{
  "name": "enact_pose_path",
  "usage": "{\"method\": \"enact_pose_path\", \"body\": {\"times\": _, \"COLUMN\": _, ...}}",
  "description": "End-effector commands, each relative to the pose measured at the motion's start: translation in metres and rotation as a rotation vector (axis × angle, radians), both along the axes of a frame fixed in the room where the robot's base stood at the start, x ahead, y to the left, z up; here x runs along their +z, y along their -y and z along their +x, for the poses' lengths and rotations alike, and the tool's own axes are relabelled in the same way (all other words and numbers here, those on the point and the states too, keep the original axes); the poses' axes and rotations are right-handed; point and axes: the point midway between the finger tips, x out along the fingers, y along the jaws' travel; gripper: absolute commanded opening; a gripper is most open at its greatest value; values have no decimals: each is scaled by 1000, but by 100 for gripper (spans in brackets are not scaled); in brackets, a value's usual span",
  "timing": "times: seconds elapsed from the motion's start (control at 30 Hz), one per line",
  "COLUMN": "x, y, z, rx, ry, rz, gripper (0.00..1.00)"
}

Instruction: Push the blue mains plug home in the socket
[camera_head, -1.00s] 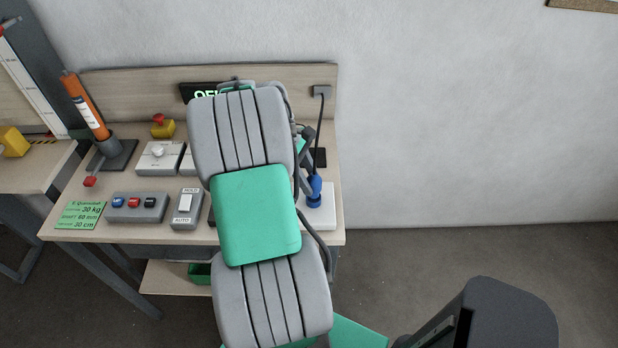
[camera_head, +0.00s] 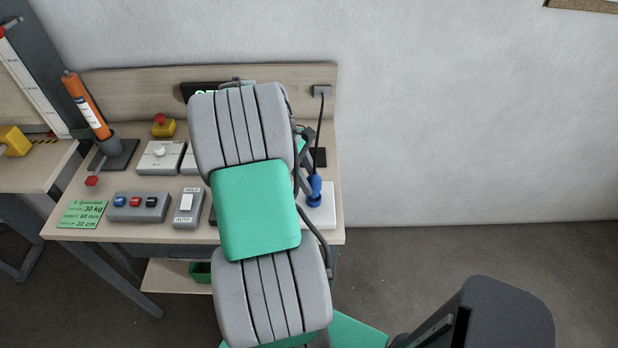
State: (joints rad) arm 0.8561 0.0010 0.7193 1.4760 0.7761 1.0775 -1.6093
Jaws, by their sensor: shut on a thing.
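The blue mains plug (camera_head: 315,187) stands upright at the white socket block (camera_head: 326,216) on the right side of the bench. A black cord rises from its top. I cannot tell how deep the plug sits in the socket. My gripper (camera_head: 307,188) is at the plug's left side, mostly hidden behind my own arm, and is shut on the plug. The fingertips are too small and covered to make out clearly.
The cord runs to a grey outlet (camera_head: 322,91) on the back panel. Left of my arm stand a button box (camera_head: 138,207), a HOLD/AUTO switch (camera_head: 187,204) and a red emergency button (camera_head: 163,125). A dark display (camera_head: 200,92) is partly hidden. Open floor lies right of the bench.

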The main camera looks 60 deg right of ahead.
Motion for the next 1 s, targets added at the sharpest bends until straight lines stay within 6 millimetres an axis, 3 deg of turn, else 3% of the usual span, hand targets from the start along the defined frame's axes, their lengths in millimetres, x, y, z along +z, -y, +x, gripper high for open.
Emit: {"method": "enact_pose_path", "body": {"times": 1.0, "x": -10, "y": 0, "z": 0, "rx": 0, "ry": 0, "rz": 1, "gripper": 0}}
